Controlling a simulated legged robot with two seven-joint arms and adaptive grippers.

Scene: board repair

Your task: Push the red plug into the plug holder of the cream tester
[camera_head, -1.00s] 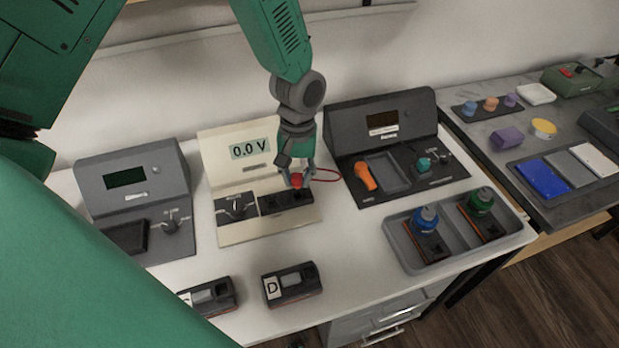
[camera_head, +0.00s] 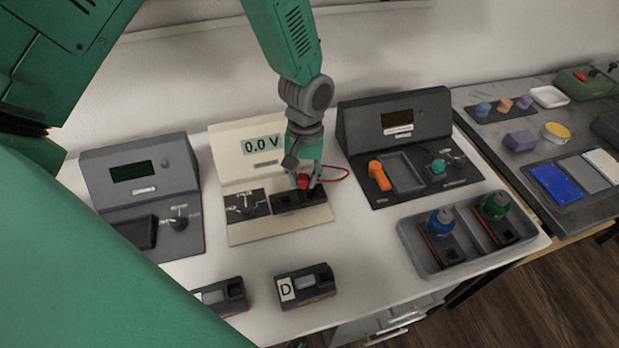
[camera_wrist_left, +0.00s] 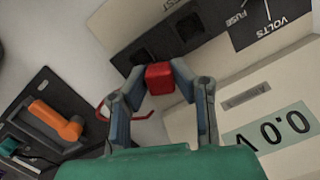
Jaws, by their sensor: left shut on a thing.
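The cream tester (camera_head: 240,147) stands on the white table and its display reads 0.0 V. Its black plug holder (camera_head: 290,203) lies on the front plate, with dark sockets that show in the left wrist view (camera_wrist_left: 188,27). My left gripper (camera_head: 304,182) is shut on the red plug (camera_head: 302,182), just above the holder's rear edge. In the left wrist view, the red plug (camera_wrist_left: 159,77) sits between the two fingertips, near the holder; whether it touches cannot be told. A red wire loops from the plug. My right gripper is not in view.
A dark grey tester (camera_head: 133,175) is at left. A dark station with an orange-handled tool (camera_head: 379,175) is at right. A grey tray (camera_head: 428,267) holds blue and green capped items. Modules, one marked D (camera_head: 305,287), lie in front.

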